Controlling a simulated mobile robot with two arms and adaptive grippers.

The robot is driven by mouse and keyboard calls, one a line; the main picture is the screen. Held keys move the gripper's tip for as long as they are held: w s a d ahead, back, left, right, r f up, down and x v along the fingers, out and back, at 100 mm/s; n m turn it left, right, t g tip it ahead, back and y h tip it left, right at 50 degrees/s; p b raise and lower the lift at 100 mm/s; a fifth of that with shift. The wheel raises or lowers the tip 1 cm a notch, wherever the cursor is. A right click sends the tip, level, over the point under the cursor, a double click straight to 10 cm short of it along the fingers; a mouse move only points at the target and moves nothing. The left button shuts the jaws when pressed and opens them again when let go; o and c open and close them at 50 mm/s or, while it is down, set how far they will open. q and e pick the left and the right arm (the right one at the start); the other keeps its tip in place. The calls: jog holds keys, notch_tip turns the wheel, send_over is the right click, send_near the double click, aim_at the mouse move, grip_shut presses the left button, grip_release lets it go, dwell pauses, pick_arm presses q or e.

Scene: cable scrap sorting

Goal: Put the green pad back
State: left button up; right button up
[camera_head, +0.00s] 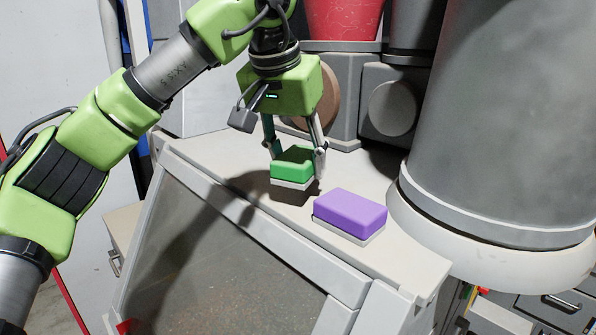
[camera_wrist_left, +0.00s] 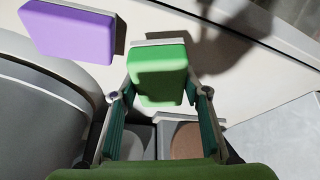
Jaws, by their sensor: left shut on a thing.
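The green pad (camera_head: 292,163), a green block on a pale grey base, is between the two fingers of my left gripper (camera_head: 294,150). The gripper points down and is shut on it. The pad looks level, with a dark shadow below it, and seems slightly above the pale ledge (camera_head: 391,258). In the left wrist view the green pad (camera_wrist_left: 158,75) shows between the fingers of the left gripper (camera_wrist_left: 158,96). The purple pad (camera_head: 350,209), on a similar grey base, rests on the ledge to the right; it also shows in the left wrist view (camera_wrist_left: 75,32). My right gripper is out of view.
A large grey cylinder (camera_head: 500,110) stands right of the pads. Behind the gripper are grey housings (camera_head: 392,105) with round faces and a red container (camera_head: 343,20). The ledge drops at the front to a sloped panel (camera_head: 215,255). Some ledge between the two pads is bare.

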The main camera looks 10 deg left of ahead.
pick_arm(q)
jog(key=shift+a+f, duration=0.15)
jog(key=shift+f, duration=0.1)
jog(key=x, duration=0.2)
jog(key=p+x, duration=0.1)
jog(key=shift+s+a+f, duration=0.1)
jog(key=shift+s+f, duration=0.05)
jog(key=shift+f, duration=0.3)
jog(key=shift+s, duration=0.15)
jog(key=o, duration=1)
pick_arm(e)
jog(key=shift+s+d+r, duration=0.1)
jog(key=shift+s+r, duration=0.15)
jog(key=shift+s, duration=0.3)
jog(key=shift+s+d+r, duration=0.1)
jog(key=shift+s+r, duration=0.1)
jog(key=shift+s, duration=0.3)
pick_arm(q)
jog(key=shift+r, duration=0.35)
jog(key=b+v, duration=0.2)
jog(key=v, duration=0.9)
jog(key=shift+s+r, duration=0.2)
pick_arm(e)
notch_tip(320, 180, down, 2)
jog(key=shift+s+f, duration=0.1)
